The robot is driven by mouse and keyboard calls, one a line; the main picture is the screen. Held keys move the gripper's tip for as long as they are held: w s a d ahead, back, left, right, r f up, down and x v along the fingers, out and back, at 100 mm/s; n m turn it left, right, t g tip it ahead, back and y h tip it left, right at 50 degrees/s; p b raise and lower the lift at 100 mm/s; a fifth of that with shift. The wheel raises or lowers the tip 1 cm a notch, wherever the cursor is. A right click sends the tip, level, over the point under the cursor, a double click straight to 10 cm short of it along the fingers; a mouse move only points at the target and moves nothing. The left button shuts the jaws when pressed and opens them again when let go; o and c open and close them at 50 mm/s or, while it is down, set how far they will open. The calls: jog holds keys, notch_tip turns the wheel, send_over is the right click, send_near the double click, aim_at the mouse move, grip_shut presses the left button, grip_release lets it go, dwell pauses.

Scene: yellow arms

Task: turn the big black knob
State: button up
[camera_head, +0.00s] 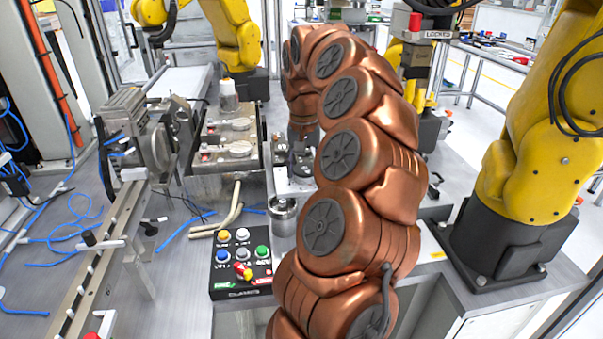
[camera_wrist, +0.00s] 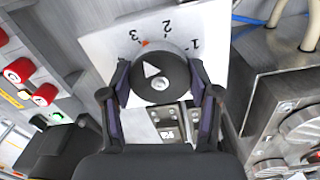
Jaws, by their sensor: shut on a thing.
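The big black knob (camera_wrist: 160,88) sits on a white plate (camera_wrist: 100,46) marked 1, 2 and 3 in the wrist view. A white triangle on the knob's face points up and slightly left, towards a small orange mark near the 3. My gripper (camera_wrist: 160,82) has one finger on each side of the knob and is shut on it. In the head view my copper-coloured arm reaches away to the far side of the bench, and I cannot make out the knob or the fingertips clearly there.
A button box (camera_head: 240,263) stands left of my arm. A metal fixture (camera_head: 225,150) stands farther back on the left. A yellow robot arm (camera_head: 535,150) stands at the right. In the wrist view, red buttons (camera_wrist: 18,70) are at the left and a metal block (camera_wrist: 285,110) is close at the right.

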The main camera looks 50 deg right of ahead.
aim_at(304, 169)
jog(key=n, duration=0.5)
jog(key=shift+d+r+n, duration=0.1)
jog(key=shift+r+n, duration=0.05)
jog(key=shift+n, duration=0.15)
jog(key=n+p, duration=0.1)
jog(key=n, duration=0.3)
jog(key=shift+w+n, duration=0.1)
jog(key=shift+n, duration=0.2)
jog(key=o, duration=1.2)
jog(key=shift+c, duration=0.2)
notch_tip(304, 169, up, 12)
